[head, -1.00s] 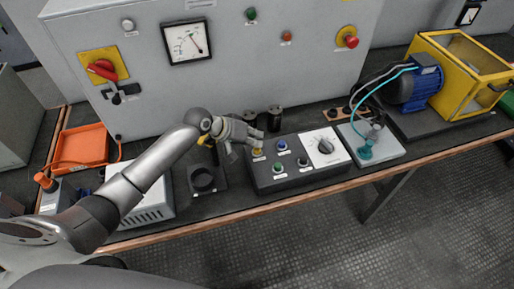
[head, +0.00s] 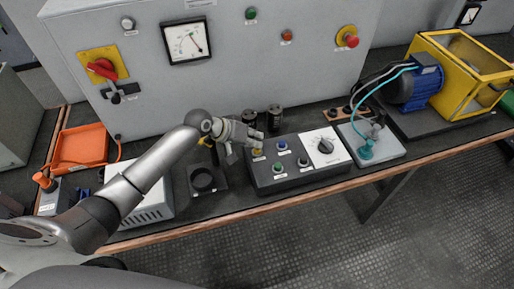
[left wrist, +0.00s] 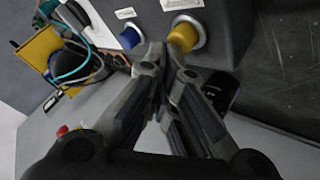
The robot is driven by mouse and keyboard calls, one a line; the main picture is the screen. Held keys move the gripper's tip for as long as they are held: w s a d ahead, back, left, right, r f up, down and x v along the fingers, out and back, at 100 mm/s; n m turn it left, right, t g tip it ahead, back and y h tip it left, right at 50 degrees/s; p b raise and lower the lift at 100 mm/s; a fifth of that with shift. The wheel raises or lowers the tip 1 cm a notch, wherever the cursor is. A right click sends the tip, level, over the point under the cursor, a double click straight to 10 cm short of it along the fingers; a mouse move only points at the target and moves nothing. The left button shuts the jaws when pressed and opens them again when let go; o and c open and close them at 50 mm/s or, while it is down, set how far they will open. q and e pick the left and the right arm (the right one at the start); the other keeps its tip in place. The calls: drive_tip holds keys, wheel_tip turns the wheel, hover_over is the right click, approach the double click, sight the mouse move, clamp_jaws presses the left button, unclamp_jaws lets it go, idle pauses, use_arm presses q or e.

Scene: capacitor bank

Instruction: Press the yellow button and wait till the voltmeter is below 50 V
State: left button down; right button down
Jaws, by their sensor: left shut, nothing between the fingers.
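The yellow button (head: 257,153) sits at the back left of the dark control box (head: 304,178). It also shows at the top of the left wrist view (left wrist: 186,36). My left gripper (head: 260,139) is shut and empty, its fingertips just above and behind the button in the head view. In the left wrist view the fingertips (left wrist: 166,58) overlap the button's edge; I cannot tell whether they touch it. The voltmeter (head: 187,41) is on the grey cabinet, its needle tilted to the lower right; the numbers are too small to read. My right gripper is out of view.
Blue (head: 282,145), green (head: 278,167) and dark buttons and a white-plated knob (head: 325,147) share the box. Two black cylinders (head: 275,119) stand behind it. A round black piece (head: 203,180) lies left of the box, and a teal-wired plate (head: 372,143) to its right.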

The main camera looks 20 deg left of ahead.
use_arm(q)
drive_tip(key=shift+f+b, duration=0.3)
drive_tip(key=shift+f, duration=0.4)
idle(0.3)
drive_tip(key=shift+r, duration=0.15)
drive_tip(key=shift+r+p, duration=1.3)
drive_tip(key=shift+p, duration=0.05)
wheel_tip(320, 180, up, 5)
drive_tip(key=p, duration=0.5)
